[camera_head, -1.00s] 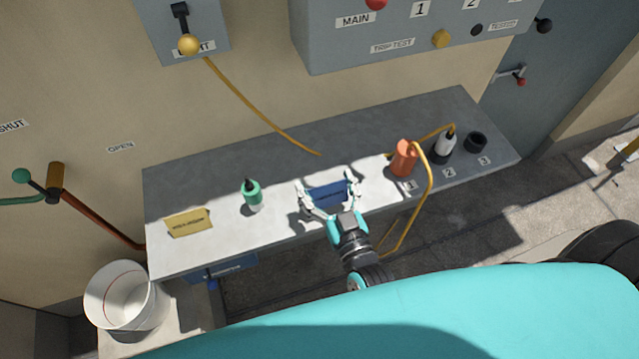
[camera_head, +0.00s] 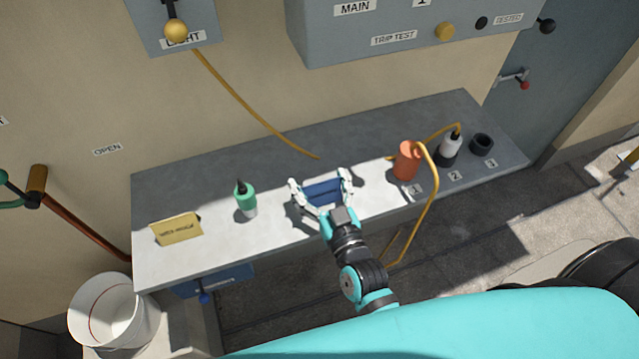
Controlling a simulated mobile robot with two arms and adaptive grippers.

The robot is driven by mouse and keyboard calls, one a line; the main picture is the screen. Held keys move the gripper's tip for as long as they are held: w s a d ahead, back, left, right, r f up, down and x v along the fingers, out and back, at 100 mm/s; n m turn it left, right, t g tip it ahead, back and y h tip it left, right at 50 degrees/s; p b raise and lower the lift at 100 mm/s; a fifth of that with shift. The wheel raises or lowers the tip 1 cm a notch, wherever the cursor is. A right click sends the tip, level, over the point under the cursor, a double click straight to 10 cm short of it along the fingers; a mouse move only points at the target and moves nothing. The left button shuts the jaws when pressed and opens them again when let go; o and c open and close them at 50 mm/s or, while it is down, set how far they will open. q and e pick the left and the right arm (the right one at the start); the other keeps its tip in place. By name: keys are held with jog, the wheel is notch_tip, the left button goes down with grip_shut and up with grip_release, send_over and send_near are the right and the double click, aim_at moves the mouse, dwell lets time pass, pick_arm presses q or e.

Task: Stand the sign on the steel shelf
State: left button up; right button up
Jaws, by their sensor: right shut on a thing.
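The blue sign (camera_head: 323,192) is between the two fingers of my right gripper (camera_head: 320,181). The gripper is shut on it, a finger at each side. The sign is over the sunlit front middle of the grey steel shelf (camera_head: 280,210). I cannot tell whether its lower edge touches the shelf, and any writing on it is too small to read. A yellow folded sign (camera_head: 177,229) stands at the shelf's left end. My left gripper is out of view.
A green bottle (camera_head: 246,199) stands left of the gripper. An orange cylinder (camera_head: 406,160) with a yellow hose, a white-and-black bottle (camera_head: 449,149) and a black ring (camera_head: 482,144) are at the right. A white bucket (camera_head: 112,310) stands below left. Shelf surface behind the sign is clear.

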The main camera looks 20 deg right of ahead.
jog(key=o, duration=1)
jog(key=shift+f, duration=0.1)
jog(key=shift+s, duration=0.3)
jog(key=s, duration=0.3)
jog(key=s+b, duration=0.1)
jog(key=s, duration=0.3)
jog(key=s+b, duration=0.1)
jog(key=s, duration=0.3)
jog(key=shift+s+d, duration=0.2)
jog(key=shift+d, duration=0.1)
